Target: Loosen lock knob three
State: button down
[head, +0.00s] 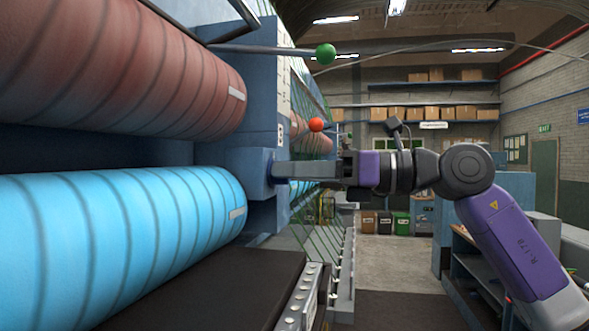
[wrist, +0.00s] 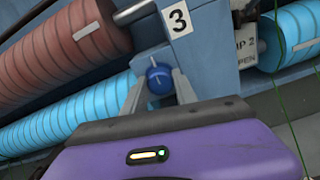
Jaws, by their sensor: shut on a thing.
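Lock knob three is a round blue knob (wrist: 159,80) on the blue machine frame, under a white label (wrist: 178,19) with a black 3. My gripper (wrist: 161,84) is shut on the knob, one finger on each side of it. In the head view my gripper (head: 276,171) reaches left from the purple wrist to the frame's side, level with the upper part of the blue roll. The knob is mostly hidden behind the fingers there.
A red-brown roll (head: 120,65) lies above a bright blue roll (head: 120,235) at left. A lever with a green ball (head: 325,54) and a red-orange ball (head: 316,124) stick out above my gripper. The floor (head: 390,265) beyond is partly clear.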

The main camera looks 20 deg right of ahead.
jog(key=shift+m, duration=0.3)
jog(key=shift+r+m, duration=0.15)
jog(key=shift+m, duration=14.45)
jog(key=shift+d, duration=0.1)
